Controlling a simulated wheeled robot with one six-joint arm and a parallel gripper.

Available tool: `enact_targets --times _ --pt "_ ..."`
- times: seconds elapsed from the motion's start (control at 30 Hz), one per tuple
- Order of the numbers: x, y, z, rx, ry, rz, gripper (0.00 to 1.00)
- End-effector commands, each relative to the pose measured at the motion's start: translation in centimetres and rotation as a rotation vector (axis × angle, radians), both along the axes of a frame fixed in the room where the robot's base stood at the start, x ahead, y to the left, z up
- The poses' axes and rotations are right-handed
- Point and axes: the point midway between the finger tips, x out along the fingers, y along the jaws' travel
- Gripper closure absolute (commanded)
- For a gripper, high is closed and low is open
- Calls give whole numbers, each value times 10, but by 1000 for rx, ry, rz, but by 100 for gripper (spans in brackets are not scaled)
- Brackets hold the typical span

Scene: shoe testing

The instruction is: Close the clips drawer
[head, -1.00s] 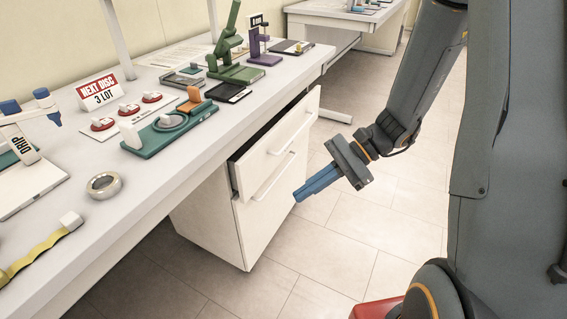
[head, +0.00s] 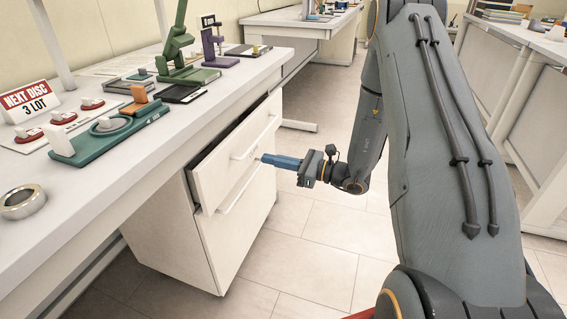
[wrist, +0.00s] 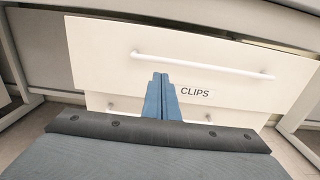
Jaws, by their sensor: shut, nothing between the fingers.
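The clips drawer (head: 232,160) is the top drawer of a white cabinet under the bench, and it stands partly pulled out. The wrist view shows its white front (wrist: 105,58) with a long bar handle and the label CLIPS. My gripper (head: 264,159) is shut and empty, its blue fingers pointing at the drawer front. In the wrist view the fingertips (wrist: 160,76) overlap the front just below the handle, left of the label. I cannot tell whether they touch it.
The bench top (head: 130,165) overhangs the drawer and carries a green press (head: 183,50), a teal fixture (head: 108,135) and a metal ring (head: 22,202). A lower drawer with its own handle (head: 240,190) sits beneath. The tiled floor in front is clear.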

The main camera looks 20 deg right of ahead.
Motion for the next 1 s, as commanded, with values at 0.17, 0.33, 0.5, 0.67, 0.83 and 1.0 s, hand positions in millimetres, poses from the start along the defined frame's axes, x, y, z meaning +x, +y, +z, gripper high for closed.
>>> enact_targets --times 0.17,0.33,0.5,0.67,0.83,1.0 --pt "20 30 0 1 -1 4 100" --pt "34 49 0 -1 -1 4 100" --pt "42 59 0 0 1 2 100" --pt "44 61 0 1 1 1 100" --pt "44 61 0 1 1 1 100" --pt "47 58 0 0 0 -7 100"
